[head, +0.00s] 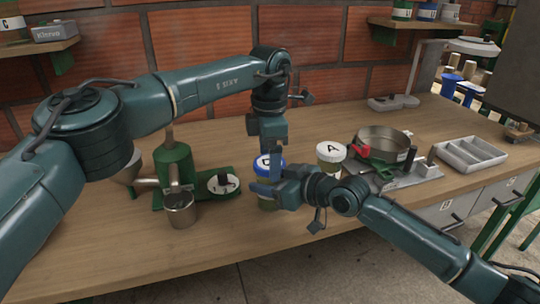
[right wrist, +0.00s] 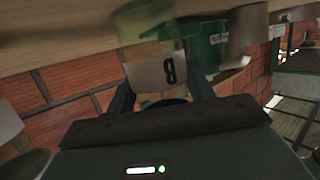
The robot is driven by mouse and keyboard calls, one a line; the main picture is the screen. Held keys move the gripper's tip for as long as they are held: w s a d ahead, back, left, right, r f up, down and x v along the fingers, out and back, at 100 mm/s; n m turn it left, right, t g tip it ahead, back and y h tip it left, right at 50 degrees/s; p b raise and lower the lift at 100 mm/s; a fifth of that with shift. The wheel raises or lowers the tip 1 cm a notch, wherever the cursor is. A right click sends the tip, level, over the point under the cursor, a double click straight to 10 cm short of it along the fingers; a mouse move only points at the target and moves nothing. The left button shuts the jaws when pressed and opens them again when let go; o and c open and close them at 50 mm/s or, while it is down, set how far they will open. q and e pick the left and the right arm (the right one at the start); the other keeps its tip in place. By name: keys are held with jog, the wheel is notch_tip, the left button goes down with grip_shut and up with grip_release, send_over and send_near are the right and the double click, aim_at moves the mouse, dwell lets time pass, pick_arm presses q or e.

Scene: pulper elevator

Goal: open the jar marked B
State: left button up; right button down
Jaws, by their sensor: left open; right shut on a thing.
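A jar with a blue-rimmed lid (head: 268,163) is in the middle of the table in the head view. In the right wrist view, the jar marked B (right wrist: 158,72) sits between the fingers, its label facing the camera. My right gripper (head: 265,189) is shut on this jar from the right side and hides part of its body. My left gripper (head: 266,143) is open, pointing down just above the lid. Whether it touches the lid, I cannot tell. A second jar, marked A (head: 331,153), with a pale lid, stands to the right, apart.
A green machine (head: 174,165) with a metal cup (head: 180,209) stands on the left, beside a round white-topped item (head: 223,183). A metal pan (head: 381,143) and a grey compartment tray (head: 469,154) are on the right. The front left of the table is clear.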

pick_arm(q)
jog(key=shift+s+d, duration=0.1)
jog(key=shift+r, duration=2.25)
pick_arm(e)
jog(key=shift+c, duration=2.4)
grip_release()
